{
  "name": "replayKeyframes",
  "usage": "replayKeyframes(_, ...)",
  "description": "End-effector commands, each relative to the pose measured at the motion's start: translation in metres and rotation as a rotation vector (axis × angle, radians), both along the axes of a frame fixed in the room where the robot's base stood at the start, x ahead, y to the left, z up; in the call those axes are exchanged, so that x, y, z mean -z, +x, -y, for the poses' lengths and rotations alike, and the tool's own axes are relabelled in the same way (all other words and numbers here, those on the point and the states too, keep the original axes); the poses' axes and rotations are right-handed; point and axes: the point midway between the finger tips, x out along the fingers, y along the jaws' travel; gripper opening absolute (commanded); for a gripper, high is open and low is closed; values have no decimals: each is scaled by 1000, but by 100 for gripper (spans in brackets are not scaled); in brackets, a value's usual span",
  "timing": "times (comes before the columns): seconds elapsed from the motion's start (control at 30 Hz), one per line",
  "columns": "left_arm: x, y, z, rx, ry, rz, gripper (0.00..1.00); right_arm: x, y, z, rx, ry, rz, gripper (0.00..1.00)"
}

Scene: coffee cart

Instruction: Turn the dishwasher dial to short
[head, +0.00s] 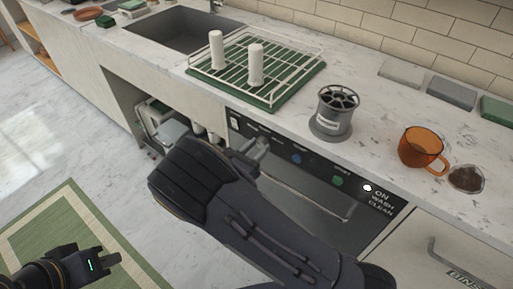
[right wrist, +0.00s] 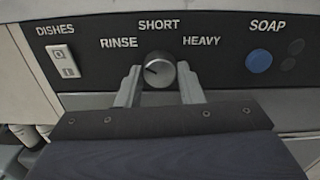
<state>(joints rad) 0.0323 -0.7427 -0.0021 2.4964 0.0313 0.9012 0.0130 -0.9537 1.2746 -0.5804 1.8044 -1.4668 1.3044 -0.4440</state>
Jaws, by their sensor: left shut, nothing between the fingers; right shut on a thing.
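The dishwasher dial (right wrist: 158,70) is a round silver knob on the black control panel (right wrist: 215,57), below the word SHORT. RINSE is printed to its left and HEAVY to its right. A dark mark on its face points left, toward RINSE. My right gripper (right wrist: 160,85) has one finger on each side of the dial and is shut on it. In the head view my right gripper (head: 259,146) is at the panel, and my forearm hides the dial and part of the dishwasher door (head: 325,192). My left gripper (head: 98,263) is shut and empty, low at the left above the floor.
The counter above holds a dish rack (head: 297,76) with two white items, a grey cylinder (head: 333,112) and an orange cup (head: 421,147). A DISHES switch (right wrist: 62,61) and blue SOAP button (right wrist: 258,61) flank the dial. A door handle (head: 305,199) runs below the panel.

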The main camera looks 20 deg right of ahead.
Motion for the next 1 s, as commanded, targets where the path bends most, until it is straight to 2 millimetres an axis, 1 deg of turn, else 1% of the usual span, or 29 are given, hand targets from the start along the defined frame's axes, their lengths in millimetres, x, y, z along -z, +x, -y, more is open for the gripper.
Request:
replayKeyframes(0.27,2,0,0,0,0,0,0,1,0,0,0,13,15,11)
replayKeyframes(0.47,11,0,0,0,0,0,0,3,0,0,0,63,79,11)
replayKeyframes(0.67,25,0,0,0,0,0,0,4,0,0,-1,158,200,11)
replayKeyframes(1.0,56,0,0,0,0,0,0,5,0,0,-1,355,454,11)
